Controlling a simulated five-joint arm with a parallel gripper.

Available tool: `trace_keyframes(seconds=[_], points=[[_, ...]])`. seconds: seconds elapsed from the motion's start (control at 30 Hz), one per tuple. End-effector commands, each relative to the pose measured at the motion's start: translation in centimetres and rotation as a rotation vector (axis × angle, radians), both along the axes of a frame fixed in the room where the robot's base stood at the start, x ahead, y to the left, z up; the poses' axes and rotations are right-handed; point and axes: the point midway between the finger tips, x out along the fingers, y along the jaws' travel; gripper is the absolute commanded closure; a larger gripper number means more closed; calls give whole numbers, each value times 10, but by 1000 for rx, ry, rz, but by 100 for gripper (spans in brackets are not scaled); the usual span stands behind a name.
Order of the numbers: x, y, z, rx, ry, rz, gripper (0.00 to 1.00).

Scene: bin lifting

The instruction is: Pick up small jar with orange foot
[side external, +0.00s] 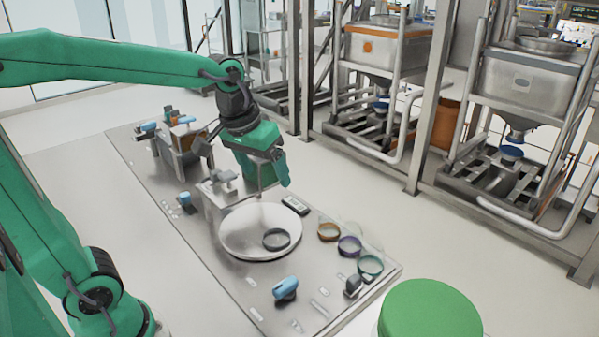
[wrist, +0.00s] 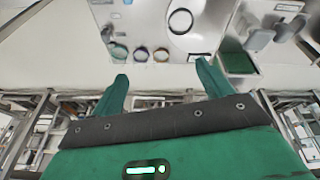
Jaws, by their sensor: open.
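The small jar with the orange foot (side external: 328,232) stands on the metal table, just right of the round plate, in the side external view. Its clear body is hard to make out. In the wrist view the jar (wrist: 161,54) is the rightmost of three coloured rings, near the fingertips' level in the picture. My gripper (side external: 272,184) is above the table, behind the round plate and up to the left of the jar. In the wrist view my gripper (wrist: 161,69) has its two green fingers wide apart with nothing between them.
A purple-footed jar (side external: 349,246) and a teal-footed jar (side external: 370,266) stand close beside the orange one. A dark ring (side external: 276,239) lies on the round plate (side external: 235,235). A blue-topped item (side external: 286,288) is at the front. A green round top (side external: 430,310) stands beyond the table's corner.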

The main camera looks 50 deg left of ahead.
Motion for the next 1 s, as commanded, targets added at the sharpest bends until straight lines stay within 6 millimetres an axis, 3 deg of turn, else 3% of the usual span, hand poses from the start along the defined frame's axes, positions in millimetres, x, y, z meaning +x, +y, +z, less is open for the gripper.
trace_keyframes(seconds=[0.47,1.0], points=[[92,2,-39,-44,129,167,21],[179,5,-128,-68,266,361,21]])
